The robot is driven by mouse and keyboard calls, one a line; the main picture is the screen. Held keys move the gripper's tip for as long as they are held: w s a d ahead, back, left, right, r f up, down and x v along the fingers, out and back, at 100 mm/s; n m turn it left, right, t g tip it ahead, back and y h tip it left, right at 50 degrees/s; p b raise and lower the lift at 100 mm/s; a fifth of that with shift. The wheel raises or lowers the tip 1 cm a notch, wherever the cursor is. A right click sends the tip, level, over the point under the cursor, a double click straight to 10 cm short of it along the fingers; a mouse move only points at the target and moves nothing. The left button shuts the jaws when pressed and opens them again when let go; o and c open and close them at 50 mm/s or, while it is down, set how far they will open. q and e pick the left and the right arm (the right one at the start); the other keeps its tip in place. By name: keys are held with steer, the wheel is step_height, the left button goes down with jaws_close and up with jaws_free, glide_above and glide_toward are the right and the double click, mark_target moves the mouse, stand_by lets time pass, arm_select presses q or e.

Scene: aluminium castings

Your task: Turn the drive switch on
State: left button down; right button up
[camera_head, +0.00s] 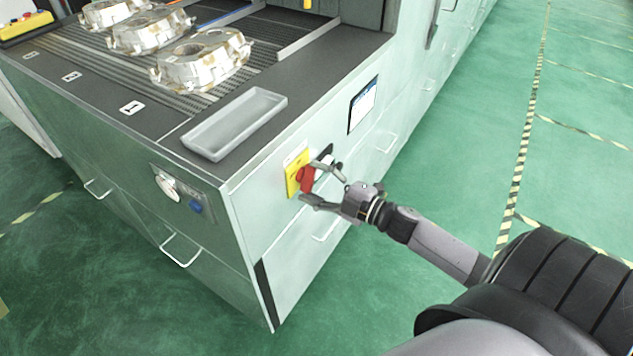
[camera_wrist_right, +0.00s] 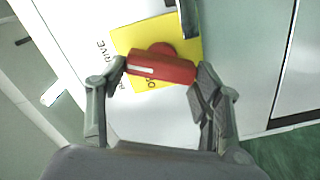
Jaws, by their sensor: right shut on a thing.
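The drive switch is a red rotary handle (camera_head: 307,180) on a yellow plate (camera_head: 292,172) on the cabinet's right-hand side face. My right gripper (camera_head: 316,184) reaches it from the right, one finger above and one below. In the right wrist view the red handle (camera_wrist_right: 160,67) lies across between the two fingertips of my right gripper (camera_wrist_right: 160,76), which is shut on it. A white mark shows on the handle's left end. The yellow plate (camera_wrist_right: 189,49) carries partly hidden lettering, with "DRIVE" beside it. My left gripper is not in view.
The cabinet top holds a grey tray (camera_head: 236,122) and several castings (camera_head: 203,60) on a conveyor. A blue-and-white panel (camera_head: 363,104) and drawer handles (camera_head: 386,143) are on the same side face. Green floor to the right is open.

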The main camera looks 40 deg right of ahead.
steer(key=n+b, duration=0.1)
steer(key=n, duration=0.4)
steer(key=shift+f, duration=0.15)
steer(key=shift+n, duration=0.5)
steer(key=o, duration=1.2)
steer(key=shift+c, duration=0.2)
steer(key=v, duration=1.2)
